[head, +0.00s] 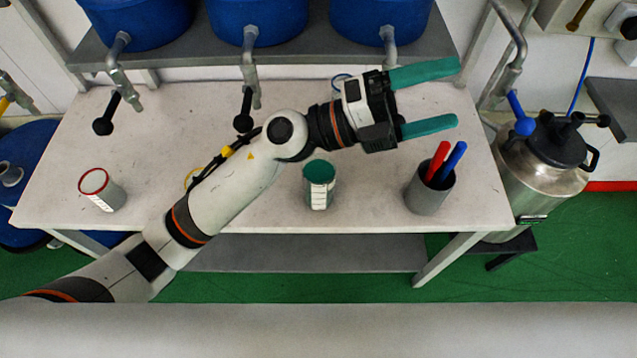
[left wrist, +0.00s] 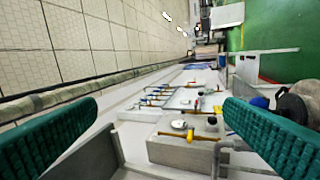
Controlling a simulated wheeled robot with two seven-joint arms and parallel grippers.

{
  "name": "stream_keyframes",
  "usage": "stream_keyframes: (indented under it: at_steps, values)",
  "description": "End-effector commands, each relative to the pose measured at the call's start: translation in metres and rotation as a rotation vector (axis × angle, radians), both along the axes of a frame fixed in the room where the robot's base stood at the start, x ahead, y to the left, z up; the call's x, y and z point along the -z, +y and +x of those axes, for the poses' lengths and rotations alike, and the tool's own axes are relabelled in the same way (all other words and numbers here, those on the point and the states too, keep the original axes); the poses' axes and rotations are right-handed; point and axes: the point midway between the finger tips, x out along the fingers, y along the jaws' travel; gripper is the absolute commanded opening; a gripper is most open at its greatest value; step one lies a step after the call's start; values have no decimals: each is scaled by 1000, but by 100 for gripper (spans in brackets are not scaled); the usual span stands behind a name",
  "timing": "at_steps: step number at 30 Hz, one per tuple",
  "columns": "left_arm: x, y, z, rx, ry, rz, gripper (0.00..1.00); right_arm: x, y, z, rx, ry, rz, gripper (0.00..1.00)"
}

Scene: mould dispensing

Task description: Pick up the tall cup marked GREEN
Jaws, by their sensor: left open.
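A cup with a green top or contents and a white label (head: 319,190) stands upright near the front middle of the white table. The writing on its label is too small to read. My left gripper (head: 450,95) is open and empty, reaching to the right over the back right part of the table. It is apart from the green cup, up and to the right of it in the head view. Its two green fingers also show wide apart in the left wrist view (left wrist: 162,108), with no cup between them. My right gripper is not in view.
A red-rimmed cup (head: 97,182) stands at the table's left. A grey holder (head: 428,196) with a red and a blue stick stands at the right. Blue barrels with taps sit on a shelf (head: 180,57) behind. A metal canister (head: 541,180) is right of the table (head: 262,212).

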Motion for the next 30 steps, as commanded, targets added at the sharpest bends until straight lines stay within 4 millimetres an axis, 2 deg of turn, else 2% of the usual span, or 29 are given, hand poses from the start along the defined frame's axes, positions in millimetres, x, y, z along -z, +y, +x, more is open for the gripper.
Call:
stream_keyframes:
  at_steps: [1,2,3,5,7,9,10,12,15,18,22,30]
  values:
    - [19,-16,-14,102,-132,152,91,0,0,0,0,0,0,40]
    - [35,-21,-21,160,-201,247,91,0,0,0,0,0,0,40]
    - [58,-25,-27,232,-287,385,91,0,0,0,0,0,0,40]
    - [95,-19,-27,326,-404,606,91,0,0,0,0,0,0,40]
    - [135,1,-14,407,-511,880,91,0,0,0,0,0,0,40]
    - [164,31,8,459,-584,1146,91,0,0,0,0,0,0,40]
    - [173,45,19,471,-605,1255,91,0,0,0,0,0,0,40]
    - [183,78,44,482,-634,1475,91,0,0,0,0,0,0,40]
    - [185,115,70,476,-641,1705,91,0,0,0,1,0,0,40]
    - [183,136,84,468,-635,1825,91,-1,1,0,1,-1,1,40]
    - [194,142,86,469,-628,1862,91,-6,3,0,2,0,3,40]
    - [238,141,85,469,-630,1855,91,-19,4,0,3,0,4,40]
